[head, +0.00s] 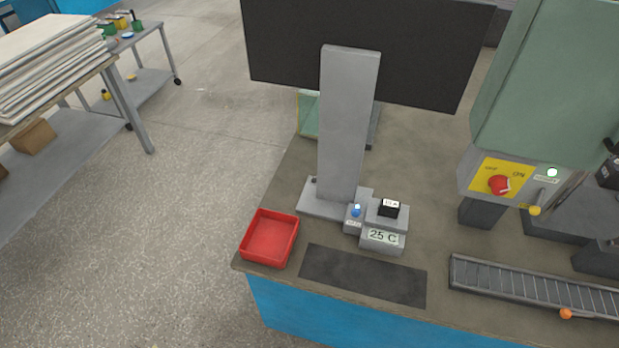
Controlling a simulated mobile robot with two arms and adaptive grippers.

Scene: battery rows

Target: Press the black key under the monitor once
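The black monitor (290,50) stands at the back of the workbench, seen from behind or blank, with a grey column (345,130) in front of it. At the column's foot is a small grey device (372,246) with a display reading "25 C" (383,237). A black key (389,209) with a white label sits on top of the device, and it looks raised. A small blue button or lamp (356,210) sits just left of it. Neither of my grippers shows in the head view.
A red tray (270,238) stands at the bench's front left corner. A dark mat (362,275) lies in front of the device. A roller conveyor (530,288) and a green machine (548,90) with a red knob (499,185) stand right.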

